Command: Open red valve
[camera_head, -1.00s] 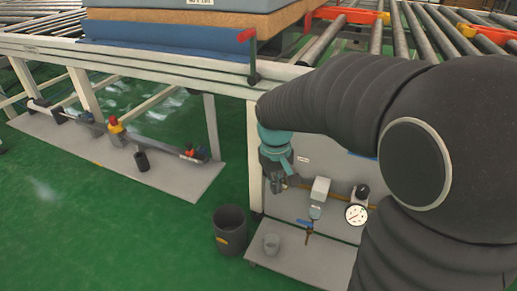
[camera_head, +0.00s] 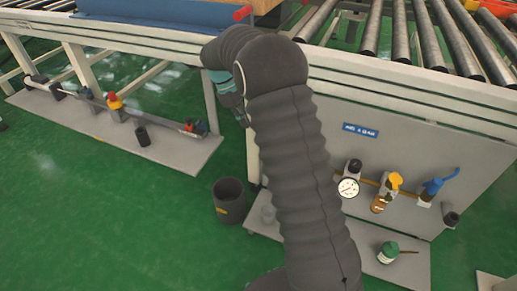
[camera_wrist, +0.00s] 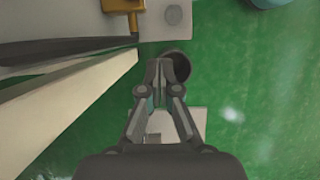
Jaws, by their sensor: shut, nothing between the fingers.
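Several red parts show in the head view. A red-and-yellow fitting (camera_head: 115,103) sits on the pipe over the low grey platform at left. A smaller red-topped fitting (camera_head: 189,124) is near that pipe's right end. A red lever end (camera_head: 242,13) shows on the conveyor frame at top. I cannot tell which is the red valve. My gripper (camera_head: 242,121) hangs near the conveyor's front leg, right of the low platform and apart from these parts. In the wrist view my gripper (camera_wrist: 158,66) is shut and empty, pointing over the floor.
A dark bin (camera_head: 229,202) stands on the green floor below my gripper; it also shows in the wrist view (camera_wrist: 180,66). A pale beam (camera_wrist: 80,95) runs close at left there. A grey panel (camera_head: 425,145) with a gauge (camera_head: 348,188) and blue-handled valve (camera_head: 432,187) stands at right.

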